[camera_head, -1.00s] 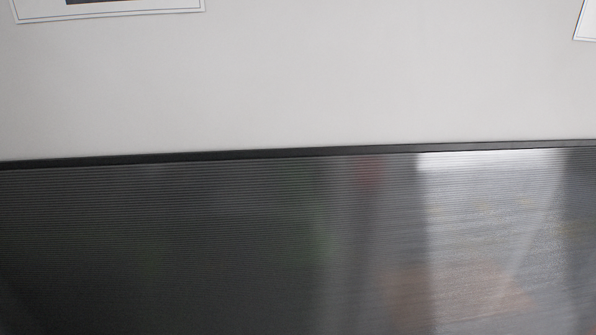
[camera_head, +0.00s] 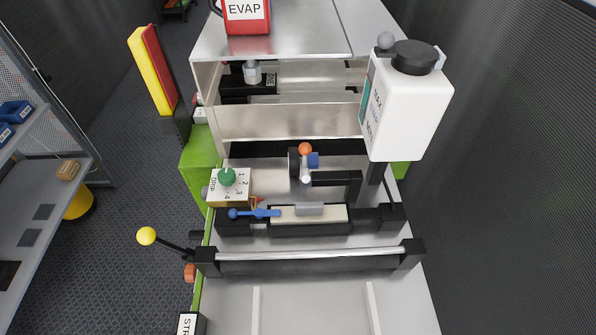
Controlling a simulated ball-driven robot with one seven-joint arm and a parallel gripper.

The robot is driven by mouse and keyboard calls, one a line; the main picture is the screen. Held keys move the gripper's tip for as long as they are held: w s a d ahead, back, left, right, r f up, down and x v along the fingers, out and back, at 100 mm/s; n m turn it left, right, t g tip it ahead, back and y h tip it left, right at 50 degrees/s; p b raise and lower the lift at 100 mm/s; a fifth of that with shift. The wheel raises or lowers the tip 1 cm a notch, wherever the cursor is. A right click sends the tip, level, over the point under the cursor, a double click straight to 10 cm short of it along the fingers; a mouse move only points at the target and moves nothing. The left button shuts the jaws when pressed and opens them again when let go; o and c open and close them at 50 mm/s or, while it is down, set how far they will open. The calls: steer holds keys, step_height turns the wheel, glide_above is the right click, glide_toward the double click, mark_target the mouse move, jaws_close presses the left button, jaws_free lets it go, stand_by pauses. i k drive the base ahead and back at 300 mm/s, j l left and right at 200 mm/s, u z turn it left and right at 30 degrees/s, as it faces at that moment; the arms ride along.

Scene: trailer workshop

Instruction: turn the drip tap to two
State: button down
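The drip tap is a green round knob (camera_head: 227,177) on a cream plate (camera_head: 231,193) marked DRIP, with several numbers around the knob, at the left side of the machine. Which number the knob points at is too small to tell for sure. A white bottle (camera_head: 405,105) with a black cap stands at the upper right of the machine. My gripper is not in view.
A yellow ball on a black lever (camera_head: 146,236) sticks out at the machine's left. A blue lever (camera_head: 254,213) lies just below the drip plate. A red EVAP can (camera_head: 246,15) stands on top. A shelf (camera_head: 45,190) is at far left, with carpet floor between.

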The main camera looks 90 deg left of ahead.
mark_target(226, 176)
steer(key=k+l+u, duration=0.15)
steer(key=k, duration=0.4)
steer(key=k+l+u, duration=0.15)
steer(key=k, duration=0.45)
steer(key=i+j+u, duration=0.1)
steer(key=u, duration=0.35)
steer(key=i+u, duration=0.15)
steer(key=u, duration=0.35)
steer(key=i+j+u, duration=0.1)
steer(key=u, duration=0.35)
steer(key=i+l, duration=0.05)
